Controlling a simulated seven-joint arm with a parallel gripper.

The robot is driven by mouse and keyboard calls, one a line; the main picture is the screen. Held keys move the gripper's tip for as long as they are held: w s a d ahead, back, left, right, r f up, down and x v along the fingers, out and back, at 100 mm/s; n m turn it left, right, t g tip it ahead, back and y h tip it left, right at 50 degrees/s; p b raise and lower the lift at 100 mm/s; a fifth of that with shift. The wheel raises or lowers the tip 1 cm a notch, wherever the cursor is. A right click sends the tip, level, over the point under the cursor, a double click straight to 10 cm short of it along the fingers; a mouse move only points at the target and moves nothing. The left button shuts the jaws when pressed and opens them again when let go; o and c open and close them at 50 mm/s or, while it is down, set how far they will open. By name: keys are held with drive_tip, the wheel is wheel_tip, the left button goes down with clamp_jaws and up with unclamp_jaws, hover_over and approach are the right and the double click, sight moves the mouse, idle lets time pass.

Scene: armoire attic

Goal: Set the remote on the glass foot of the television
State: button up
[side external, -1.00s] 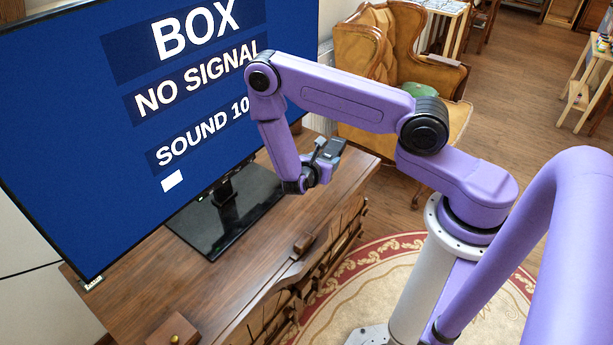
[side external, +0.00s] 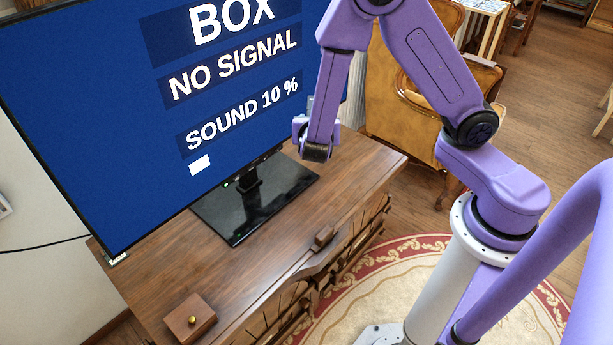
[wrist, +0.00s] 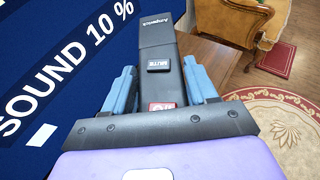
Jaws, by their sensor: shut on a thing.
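The television (side external: 90,110) stands on a wooden cabinet with its screen lit blue. Its black glass foot (side external: 243,222) lies on the cabinet top, bare and glossy. My gripper (wrist: 161,85) is shut on the dark remote (wrist: 157,35), with one blue-grey finger on each side of it. In the wrist view the remote's "MUTE" button and a red button face the camera, and its far end points away from my gripper. In the side view my wrist (side external: 317,150) is above the cabinet, right of the foot; the remote cannot be made out there.
The wooden cabinet top (side external: 345,170) is clear right of the foot. A small wooden box (side external: 190,318) with a brass knob sits at the front left. A yellow armchair (side external: 395,110) stands behind my arm. A round red-bordered rug (side external: 400,262) lies on the floor.

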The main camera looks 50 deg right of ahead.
drive_tip(key=w+a+f+n+t+y, duration=0.4)
drive_tip(key=w+a+f+n+y, duration=0.15)
drive_tip(key=a+f, duration=0.65)
drive_tip(key=s+a+f+n+t+y, duration=0.1)
drive_tip(key=a+f+n+y, duration=0.1)
drive_tip(key=a+f, duration=0.3)
drive_tip(key=s+a+f+n+y, duration=0.2)
drive_tip(key=a+f+n+y, duration=0.1)
drive_tip(key=a+f, duration=0.25)
hover_over(210, 258)
drive_tip(key=s, duration=0.2)
drive_tip(key=f, duration=0.8)
drive_tip(key=shift+w+d+f, duration=0.1)
drive_tip(key=shift+d+f, duration=0.15)
drive_tip(key=shift+d, duration=0.15)
drive_tip(key=shift+w+a+f, duration=0.2)
drive_tip(key=shift+w+f, duration=0.2)
drive_tip(key=shift+f, duration=0.1)
drive_tip(key=shift+w+a+f, duration=0.2)
drive_tip(key=shift+w+f, duration=0.15)
drive_tip(key=shift+f, duration=1.7)
